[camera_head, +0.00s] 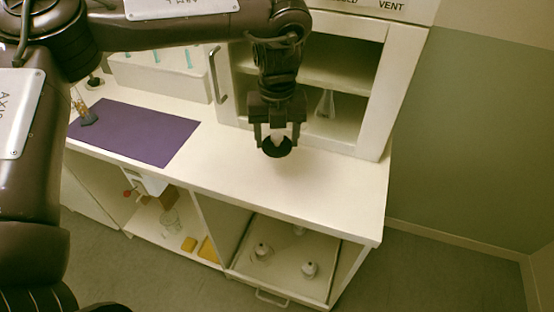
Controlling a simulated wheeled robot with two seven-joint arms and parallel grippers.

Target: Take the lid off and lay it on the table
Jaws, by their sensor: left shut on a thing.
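My left gripper (276,132) comes down from the top over the middle of the white table (320,187). It is shut on a small dark round piece, which appears to be the lid (277,151), with a pale part showing between the fingers. The lid looks to be just above the table top; I cannot tell whether it touches. A small amber item with a dark base (87,119) stands at the left on a purple mat (150,133). My right gripper is not in view.
A white cabinet with an open front (371,92) and a glass flask (325,103) stands behind the gripper. A handle (215,74) is left of it. Below the table, a tray (285,281) holds small white bottles (310,269). The table's right part is clear.

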